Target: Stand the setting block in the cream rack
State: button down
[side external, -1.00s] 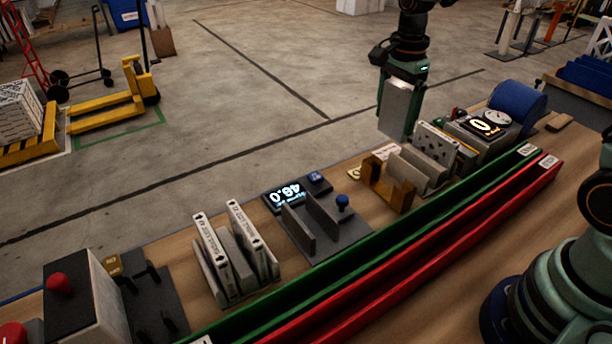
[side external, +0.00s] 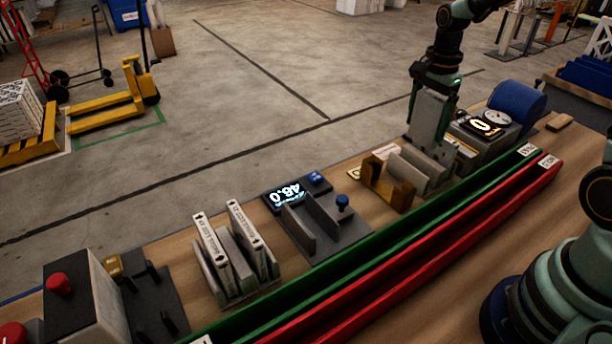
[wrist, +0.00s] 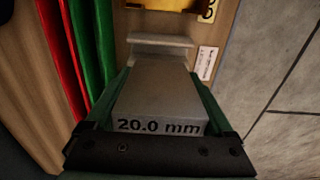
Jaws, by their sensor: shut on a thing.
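My gripper (side external: 432,115) is shut on the grey setting block (side external: 428,122), which hangs roughly upright. In the wrist view the block (wrist: 160,100) lies between my green fingers (wrist: 158,105), with "20.0 mm" on its near end. A pale rack (side external: 420,166), which looks like the cream rack, stands under and just in front of the block. One of its pale walls (wrist: 160,42) shows beyond the block in the wrist view. The block's lower end is at the rack's far side; I cannot tell whether it is inside a slot or just above it.
A grey fixture with a display (side external: 287,194) and a rack of labelled boxes (side external: 235,250) lie further left. Green (side external: 400,237) and red (side external: 420,257) rails run along the front. A dial unit (side external: 488,126) stands right.

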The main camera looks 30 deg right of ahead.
aim_at(416, 160)
jog(key=shift+f, duration=1.9)
jog(key=shift+f, duration=0.25)
jog(key=shift+f, duration=0.35)
jog(key=shift+f, duration=2.1)
dwell(0.3)
jog(key=shift+f, duration=0.3)
jog(key=shift+f, duration=0.5)
grip_release()
